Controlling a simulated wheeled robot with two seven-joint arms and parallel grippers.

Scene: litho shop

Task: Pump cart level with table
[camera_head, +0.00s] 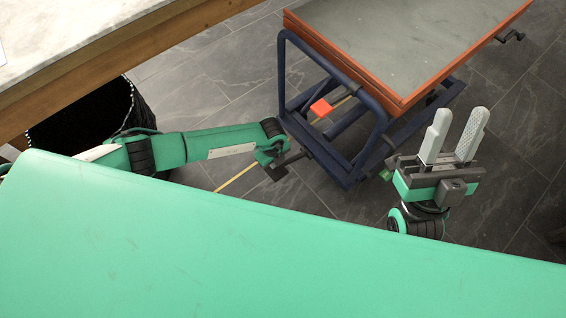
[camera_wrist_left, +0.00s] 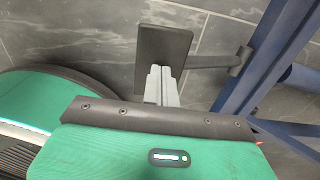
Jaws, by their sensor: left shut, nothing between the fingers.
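The cart has a grey top with an orange rim (camera_head: 402,103) and a blue tubular frame (camera_head: 283,75). A dark pedal plate (camera_wrist_left: 163,55) on a bar joins the blue frame. My left gripper (camera_wrist_left: 160,78) is shut and empty, its fingertips over the pedal plate; I cannot tell if they touch. In the head view its fingers are hidden at the arm's end beside the frame. The table (camera_head: 110,65), with a pale top and wooden edge, is at the upper left. Which top is higher is unclear. My right gripper (camera_head: 461,116) is open and empty, fingers up, right of the frame.
A small orange-red plate (camera_head: 321,107) sits within the cart's frame. A crank handle (camera_head: 511,36) sticks out at the cart's far right. A black bin (camera_head: 85,115) stands under the table. Dark tiled floor (camera_head: 220,80) with a yellow line lies between table and cart.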

